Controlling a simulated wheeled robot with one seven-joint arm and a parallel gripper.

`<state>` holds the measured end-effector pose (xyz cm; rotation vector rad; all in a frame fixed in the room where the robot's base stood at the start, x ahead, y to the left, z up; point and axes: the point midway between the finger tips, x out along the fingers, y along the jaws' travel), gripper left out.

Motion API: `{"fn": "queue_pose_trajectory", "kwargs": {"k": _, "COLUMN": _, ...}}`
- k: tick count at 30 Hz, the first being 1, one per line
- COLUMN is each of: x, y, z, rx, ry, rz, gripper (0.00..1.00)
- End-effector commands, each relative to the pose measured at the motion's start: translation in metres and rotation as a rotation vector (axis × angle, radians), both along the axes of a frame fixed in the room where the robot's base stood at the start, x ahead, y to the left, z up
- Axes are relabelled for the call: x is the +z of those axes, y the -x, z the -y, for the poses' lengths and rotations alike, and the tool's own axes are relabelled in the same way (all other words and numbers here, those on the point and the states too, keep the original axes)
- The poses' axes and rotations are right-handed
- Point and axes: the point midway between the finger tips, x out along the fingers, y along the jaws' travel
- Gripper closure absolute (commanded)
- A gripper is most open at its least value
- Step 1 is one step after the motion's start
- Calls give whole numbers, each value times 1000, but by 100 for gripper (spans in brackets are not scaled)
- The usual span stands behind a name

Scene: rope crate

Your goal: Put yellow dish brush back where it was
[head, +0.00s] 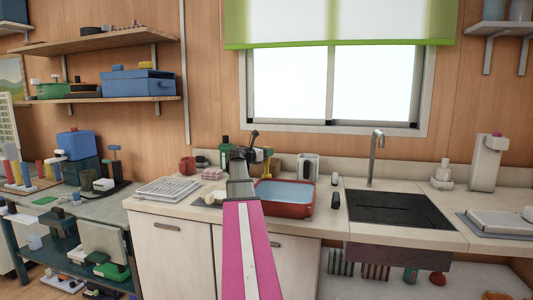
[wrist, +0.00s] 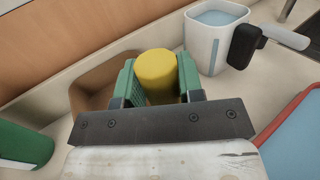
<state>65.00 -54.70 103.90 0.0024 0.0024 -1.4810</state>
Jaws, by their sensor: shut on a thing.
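My gripper (wrist: 160,88) has its green fingers closed on either side of a thick yellow cylinder, which I take for the yellow dish brush (wrist: 156,68). Only its rounded end shows; the rest is hidden. A yellow piece of it also shows beside my gripper in the head view (head: 268,152). A brown open container (wrist: 98,76) lies just beyond and left of the brush in the wrist view. I cannot tell whether the brush is over, inside or beside it.
A white jug of water (wrist: 208,48) with a dark handle stands close right of the brush. A green bottle (wrist: 24,146) is at lower left. A red tub of water (head: 286,208) sits in front, left of the sink (head: 400,209). A white rack (head: 168,189) lies farther left.

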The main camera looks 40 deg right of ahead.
Motion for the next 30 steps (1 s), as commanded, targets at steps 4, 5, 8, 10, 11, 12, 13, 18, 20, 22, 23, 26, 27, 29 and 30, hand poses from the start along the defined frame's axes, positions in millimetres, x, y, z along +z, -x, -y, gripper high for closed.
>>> {"fn": "queue_pose_trajectory", "kwargs": {"k": 4, "x": -2, "y": 0, "z": 0, "rx": 0, "ry": 0, "rz": -1, "gripper": 89}}
{"fn": "queue_pose_trajectory", "kwargs": {"k": 5, "x": -2, "y": 0, "z": 0, "rx": 0, "ry": 0, "rz": -1, "gripper": 89}}
{"fn": "queue_pose_trajectory", "kwargs": {"k": 8, "x": -4, "y": 0, "z": 0, "rx": 0, "ry": 0, "rz": -1, "gripper": 89}}
{"fn": "queue_pose_trajectory", "kwargs": {"k": 10, "x": -5, "y": 0, "z": 0, "rx": 0, "ry": 0, "rz": -1, "gripper": 89}}
{"fn": "queue_pose_trajectory", "kwargs": {"k": 11, "x": -5, "y": 0, "z": 0, "rx": 0, "ry": 0, "rz": -1, "gripper": 89}}
{"fn": "queue_pose_trajectory", "kwargs": {"k": 12, "x": -5, "y": 0, "z": 0, "rx": 0, "ry": 0, "rz": -1, "gripper": 89}}
{"fn": "queue_pose_trajectory", "kwargs": {"k": 13, "x": -6, "y": 0, "z": 0, "rx": 0, "ry": 0, "rz": -1, "gripper": 89}}
{"fn": "queue_pose_trajectory", "kwargs": {"k": 18, "x": -8, "y": 0, "z": 0, "rx": 0, "ry": 0, "rz": -1, "gripper": 89}}
{"fn": "queue_pose_trajectory", "kwargs": {"k": 20, "x": -9, "y": 0, "z": 0, "rx": 0, "ry": 0, "rz": -1, "gripper": 89}}
{"fn": "queue_pose_trajectory", "kwargs": {"k": 22, "x": -8, "y": 0, "z": 0, "rx": 0, "ry": 1, "rz": -1, "gripper": 46}}
{"fn": "queue_pose_trajectory", "kwargs": {"k": 23, "x": -8, "y": 0, "z": 0, "rx": 0, "ry": 1, "rz": -1, "gripper": 36}}
{"fn": "queue_pose_trajectory", "kwargs": {"k": 26, "x": -8, "y": 0, "z": 0, "rx": 0, "ry": 0, "rz": 0, "gripper": 35}}
{"fn": "queue_pose_trajectory", "kwargs": {"k": 27, "x": -8, "y": 0, "z": 0, "rx": 0, "ry": 0, "rz": 0, "gripper": 35}}
{"fn": "queue_pose_trajectory", "kwargs": {"k": 29, "x": -8, "y": 0, "z": 0, "rx": 0, "ry": 0, "rz": 0, "gripper": 35}}
{"fn": "queue_pose_trajectory", "kwargs": {"k": 30, "x": -9, "y": 0, "z": 0, "rx": 0, "ry": 0, "rz": 0, "gripper": 35}}
